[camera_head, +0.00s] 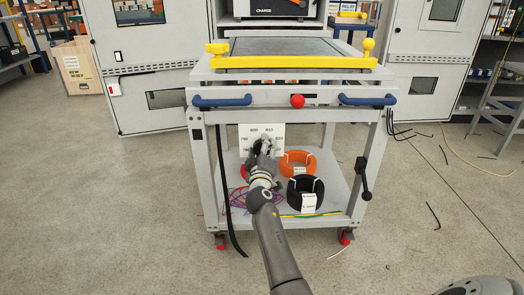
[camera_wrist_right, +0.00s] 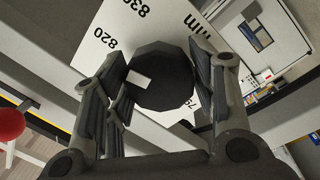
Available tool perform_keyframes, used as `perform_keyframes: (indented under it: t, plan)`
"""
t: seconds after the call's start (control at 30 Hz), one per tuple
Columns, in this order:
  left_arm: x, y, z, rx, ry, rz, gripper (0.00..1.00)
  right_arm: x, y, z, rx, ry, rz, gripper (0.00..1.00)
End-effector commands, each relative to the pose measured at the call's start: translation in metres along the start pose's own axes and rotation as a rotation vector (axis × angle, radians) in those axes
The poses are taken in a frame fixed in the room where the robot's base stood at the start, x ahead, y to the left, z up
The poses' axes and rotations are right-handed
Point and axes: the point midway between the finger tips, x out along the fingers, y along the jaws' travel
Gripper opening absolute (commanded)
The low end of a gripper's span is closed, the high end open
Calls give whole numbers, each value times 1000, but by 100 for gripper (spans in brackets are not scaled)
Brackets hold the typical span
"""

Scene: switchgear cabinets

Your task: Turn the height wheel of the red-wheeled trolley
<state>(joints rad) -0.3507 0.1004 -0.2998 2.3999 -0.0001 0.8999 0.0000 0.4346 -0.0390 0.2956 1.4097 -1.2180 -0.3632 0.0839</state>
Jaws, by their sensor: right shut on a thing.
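The trolley (camera_head: 200,69) with red castors stands in front of me. A white scale plate (camera_head: 247,130) with numbers in mm hangs below its top; it also shows in the right wrist view (camera_wrist_right: 121,22). My right gripper (camera_head: 263,147) is at this plate and mostly covers the height wheel in the head view. In the right wrist view, the dark, many-sided height wheel (camera_wrist_right: 165,72) with a white mark sits between the fingers of my right gripper (camera_wrist_right: 158,88), which are shut on it. Which number the mark meets is unclear. My left gripper is out of view.
The trolley has blue handles (camera_head: 221,101), a red knob (camera_head: 297,101), yellow rails (camera_head: 290,63) and a black crank lever (camera_head: 364,180). Orange (camera_head: 312,163) and black (camera_head: 318,186) cable coils lie on its lower shelf. Cabinets stand behind; the floor at left is clear.

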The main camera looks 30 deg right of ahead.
Motion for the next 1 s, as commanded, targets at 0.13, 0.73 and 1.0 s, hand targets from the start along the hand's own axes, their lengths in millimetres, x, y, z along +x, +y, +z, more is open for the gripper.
perform_keyframes:
  t: [0.13, 0.73, 1.0]
  plan:
    - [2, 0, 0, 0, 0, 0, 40, 0, 1, -1, -142, 14, 3, 28]
    - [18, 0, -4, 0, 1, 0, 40, 0, 2, -1, -678, 57, 10, 28]
    - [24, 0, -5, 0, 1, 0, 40, 0, 1, 0, -830, 69, 11, 28]
